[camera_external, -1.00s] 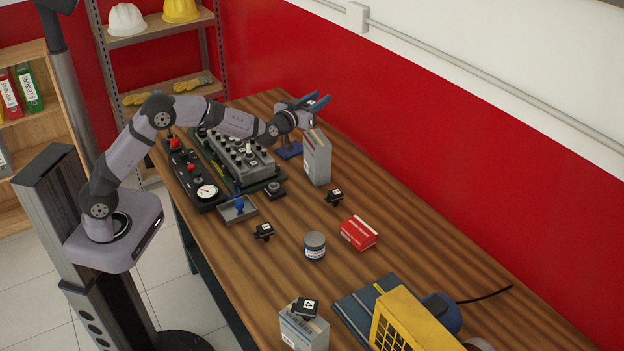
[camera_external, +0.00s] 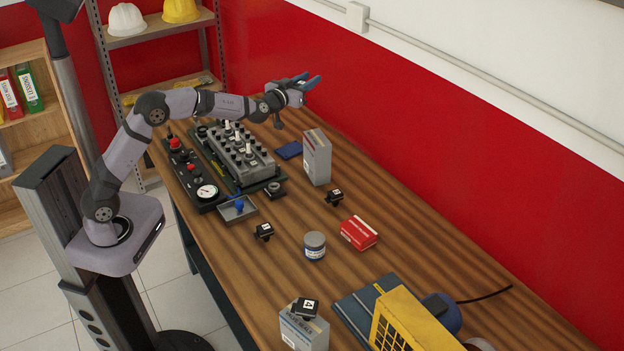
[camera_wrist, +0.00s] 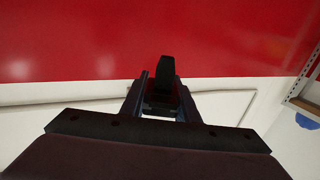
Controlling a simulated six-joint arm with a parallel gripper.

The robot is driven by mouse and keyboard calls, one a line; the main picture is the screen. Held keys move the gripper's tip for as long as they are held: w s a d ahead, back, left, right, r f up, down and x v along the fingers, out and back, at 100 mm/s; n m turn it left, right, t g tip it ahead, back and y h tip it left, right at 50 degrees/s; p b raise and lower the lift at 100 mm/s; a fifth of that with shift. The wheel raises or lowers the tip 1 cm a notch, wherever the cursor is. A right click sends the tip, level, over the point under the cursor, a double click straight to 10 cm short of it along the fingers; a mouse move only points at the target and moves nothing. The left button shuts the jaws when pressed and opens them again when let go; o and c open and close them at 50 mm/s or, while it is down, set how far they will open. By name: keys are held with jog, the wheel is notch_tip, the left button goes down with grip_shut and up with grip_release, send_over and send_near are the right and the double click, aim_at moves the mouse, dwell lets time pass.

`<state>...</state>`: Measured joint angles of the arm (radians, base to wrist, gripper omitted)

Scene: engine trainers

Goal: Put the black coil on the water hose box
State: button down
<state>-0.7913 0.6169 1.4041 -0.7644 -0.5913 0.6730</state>
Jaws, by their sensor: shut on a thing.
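My gripper (camera_external: 311,83) is high above the far end of the bench, level and pointing towards the red wall. It is shut on a small black part (camera_wrist: 163,85), seen between the fingers in the wrist view; I cannot tell for sure that it is the black coil. Small black blocks with white labels lie on the bench (camera_external: 334,197), by the grey tray (camera_external: 264,231) and on a pale box (camera_external: 305,307). A tall grey-white box (camera_external: 317,158) stands below and right of my gripper. A red-white box (camera_external: 358,233) lies farther forward. I cannot read which is the water hose box.
A control panel (camera_external: 240,150) with knobs and a gauge (camera_external: 207,192) fills the bench's left side. A blue pad (camera_external: 289,150) lies beside the tall box. A grey tin (camera_external: 314,246) and a yellow machine (camera_external: 410,322) stand nearer. Bare wood lies between them.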

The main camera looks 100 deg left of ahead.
jog(key=shift+w+d+f+m+t+h, duration=0.5)
jog(key=shift+w+d+m+t+h, duration=1.6)
jog(key=shift+w+t, duration=1.45)
notch_tip(320, 180, down, 10)
jog(key=w+g+p, duration=0.1)
jog(key=p, duration=0.1)
jog(key=shift+d+p, duration=0.15)
jog(key=shift+p, duration=0.15)
jog(key=shift+f, duration=0.1)
jog(key=shift+f, duration=0.1)
jog(key=c, duration=1.4)
grip_release()
jog(key=shift+o, duration=0.2)
